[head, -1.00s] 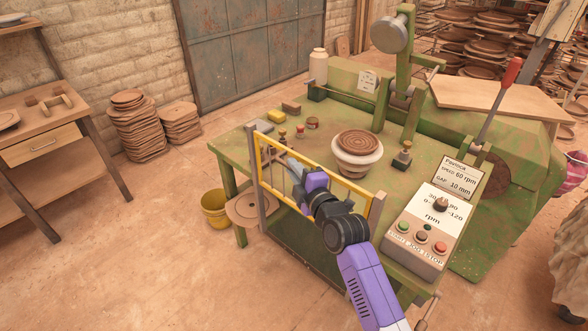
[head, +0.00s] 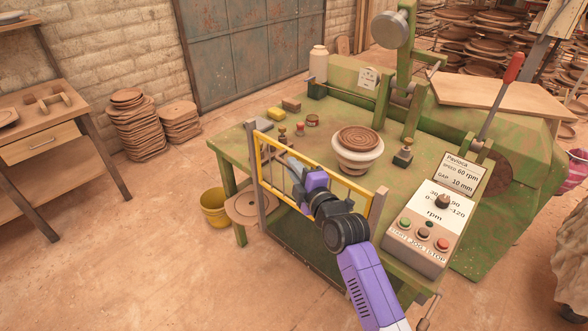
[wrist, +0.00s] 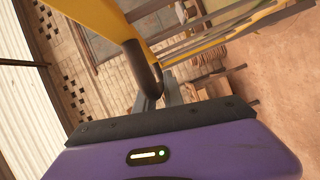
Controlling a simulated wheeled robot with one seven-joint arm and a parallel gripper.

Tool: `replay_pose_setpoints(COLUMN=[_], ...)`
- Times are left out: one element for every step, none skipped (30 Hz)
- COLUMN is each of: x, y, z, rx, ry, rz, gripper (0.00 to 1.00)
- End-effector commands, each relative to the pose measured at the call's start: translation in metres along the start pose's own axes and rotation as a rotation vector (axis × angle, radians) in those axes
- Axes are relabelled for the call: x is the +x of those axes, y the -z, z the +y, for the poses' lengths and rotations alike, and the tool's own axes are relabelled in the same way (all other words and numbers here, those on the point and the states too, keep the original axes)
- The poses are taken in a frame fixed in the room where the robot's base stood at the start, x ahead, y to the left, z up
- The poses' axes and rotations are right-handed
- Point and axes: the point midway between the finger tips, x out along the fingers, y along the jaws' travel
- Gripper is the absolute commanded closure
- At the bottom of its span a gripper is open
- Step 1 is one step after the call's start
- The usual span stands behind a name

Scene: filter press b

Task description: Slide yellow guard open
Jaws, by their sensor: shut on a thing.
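The fingertips are mostly hidden.
Behind the guard, a clay-coloured disc on a white pot (head: 357,155) stands on the table (head: 235,150). The control box (head: 422,228) is to the right of my arm. A yellow bucket (head: 214,207) stands on the floor at left.

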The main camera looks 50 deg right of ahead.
Motion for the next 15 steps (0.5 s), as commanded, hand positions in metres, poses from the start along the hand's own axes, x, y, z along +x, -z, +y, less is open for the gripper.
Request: replay_pose_setpoints(x=[0.001, 0.001, 0.002, 0.002, 0.003, 0.003, 0.004, 0.004, 0.004, 0.005, 0.005, 0.006, 0.006, 0.007, 0.007], y=[-0.002, -0.003, -0.004, -0.005, -0.006, -0.007, -0.008, -0.009, -0.011, -0.012, -0.014, -0.015, -0.016, -0.016, -0.018], z=[-0.017, -0.022, -0.030, -0.035, -0.041, -0.049, -0.056, -0.061, -0.069, -0.075, -0.081, -0.088, -0.094, -0.100, -0.108], rx=[0.003, 0.003, 0.003, 0.003, 0.003, 0.003, 0.003, 0.003, 0.003, 0.003, 0.003, 0.003, 0.003, 0.003, 0.003], ry=[0.004, 0.004, 0.005, 0.005, 0.005, 0.006, 0.006, 0.007, 0.007, 0.007, 0.007, 0.007, 0.007, 0.007, 0.007], rz=[0.002, 0.002, 0.001, 0.001, 0.001, 0.002, 0.002, 0.003, 0.002, 0.002, 0.001, 0.001, 0.002, 0.002, 0.002], gripper=[1.00, 1.00, 1.00, 1.00, 1.00, 1.00, 1.00, 1.00, 1.00, 1.00, 1.00, 1.00, 1.00, 1.00, 1.00])
